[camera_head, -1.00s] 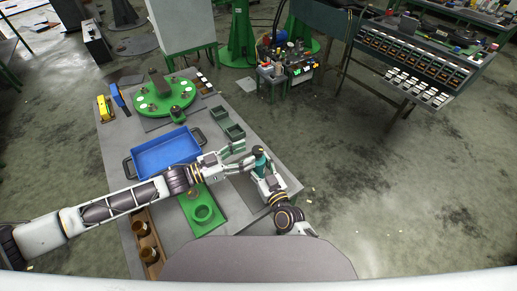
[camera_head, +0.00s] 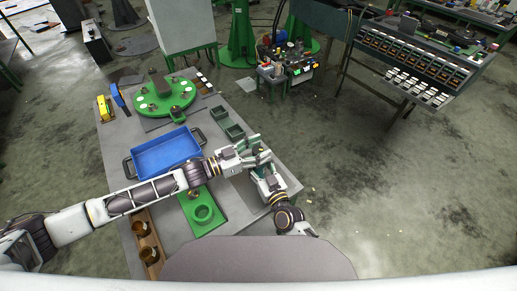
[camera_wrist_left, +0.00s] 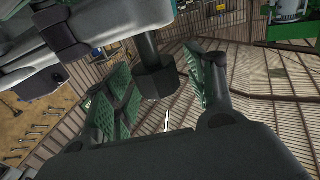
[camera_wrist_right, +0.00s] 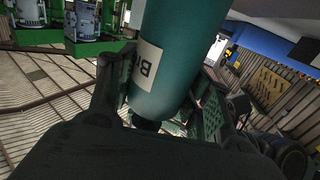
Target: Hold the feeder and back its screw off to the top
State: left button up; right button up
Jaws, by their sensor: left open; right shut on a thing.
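The feeder (camera_wrist_right: 165,60) is a teal cylinder with a white label in the right wrist view. My right gripper (camera_head: 264,166) is shut on it near the table's right edge. The screw (camera_wrist_left: 155,80) shows in the left wrist view as a dark faceted knob on a dark shaft, with a thin bright tip. My left gripper (camera_head: 257,149) is open beside the right one, its green-padded fingers on either side of the knob with gaps visible. In the head view the grippers mostly hide the feeder and screw.
A blue tray (camera_head: 134,172) lies left of the grippers. A green plate with a ring (camera_head: 205,213) is in front. Small grey-green bins (camera_head: 235,132) stand behind the grippers. A green round stand (camera_head: 165,98) is farther back. A wooden rack (camera_head: 149,242) holds brown cups.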

pick_arm(q)
jog(key=c, duration=1.1)
jog(key=shift+o, duration=0.2)
jog(key=shift+s+d+r+n+t+y, duration=0.15)
jog(key=shift+n+t+y, duration=0.15)
jog(key=shift+n+t, duration=0.3)
jog(key=shift+d+f+n+t+y, duration=0.1)
jog(key=shift+n+t+y, duration=0.25)
jog(key=shift+t, duration=0.35)
jog(key=shift+r+n+t+y, duration=0.15)
jog(key=shift+n+t+y, duration=0.85)
jog(key=shift+t, duration=0.2)
pick_arm(e)
jog(key=shift+a, duration=0.15)
pick_arm(q)
jog(key=shift+r+n+t+y, duration=0.1)
jog(key=shift+n+t+y, duration=1)
jog(key=shift+y, duration=0.25)
jog(key=shift+a+n+t+y, duration=0.2)
jog(key=shift+n+t+y, duration=0.1)
jog(key=shift+y, duration=0.1)
pick_arm(e)
jog(key=shift+f, duration=0.1)
pick_arm(q)
jog(key=shift+w, duration=0.2)
jog(key=o, duration=1.1)
jog(key=shift+a+f, duration=0.1)
jog(key=shift+f, duration=0.15)
jog(key=shift+c, duration=0.2)
